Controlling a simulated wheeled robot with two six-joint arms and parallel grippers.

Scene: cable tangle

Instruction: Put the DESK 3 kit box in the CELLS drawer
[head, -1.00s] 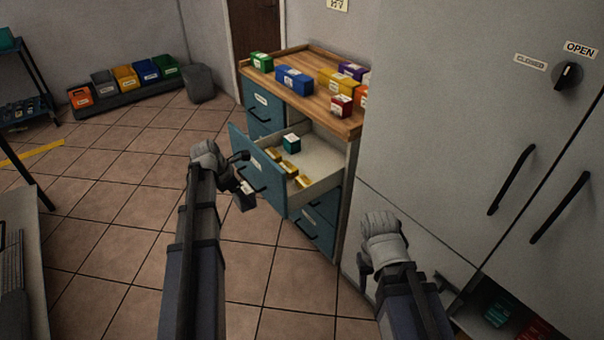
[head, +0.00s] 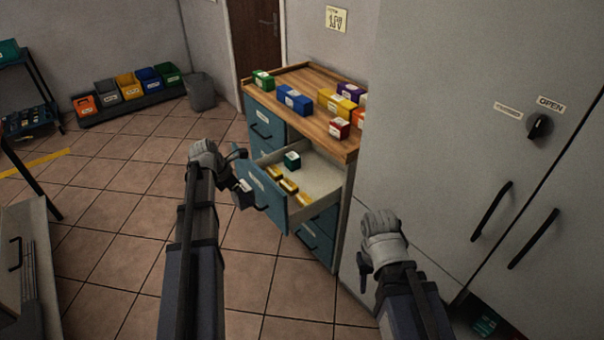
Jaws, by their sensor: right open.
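The open drawer (head: 267,186) of a teal cabinet is pulled out to the left, with a white label on its front too small to read. Inside lie several yellow packs (head: 282,180) and a teal box (head: 292,160). My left gripper (head: 238,183) is just left of the drawer front, seen from behind and partly hidden by its wrist. It appears shut on a small dark box (head: 244,188) with a white label. I cannot read DESK 3 on any box. My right gripper (head: 366,275) is open and empty, low in front of the grey cupboard.
Several coloured boxes, such as a blue one (head: 295,99) and a red one (head: 339,128), stand on the wooden worktop (head: 310,112). The tall grey cupboard (head: 430,150) blocks the right. Coloured bins (head: 129,86) line the back wall.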

